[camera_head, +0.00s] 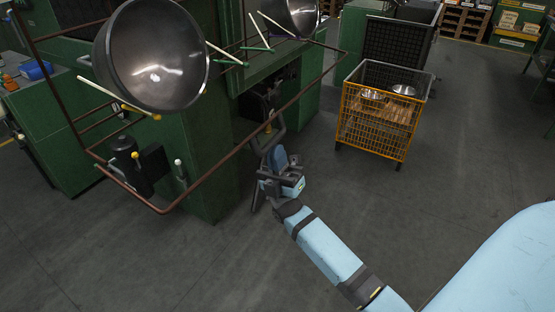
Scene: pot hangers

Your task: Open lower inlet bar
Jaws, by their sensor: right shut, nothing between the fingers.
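A rusty brown bar (218,165) runs around the front of the green machine, with its near corner at the lower left. It appears to be the lower inlet bar, and it stands out from the machine. My right gripper (270,132) is at the end of my light-blue arm, close to the middle of the bar's long right-hand run. It is shut and empty. I cannot tell whether its fingers touch the bar. Part of the gripper blends into the dark machine parts behind it. My left gripper is not in view.
A large metal bowl (155,55) and a second bowl (292,14) hang above the bar, near pale rods. A dark control box (155,170) with knobs sits inside the bar's near corner. A yellow mesh crate (374,130) stands at right. The floor in front is clear.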

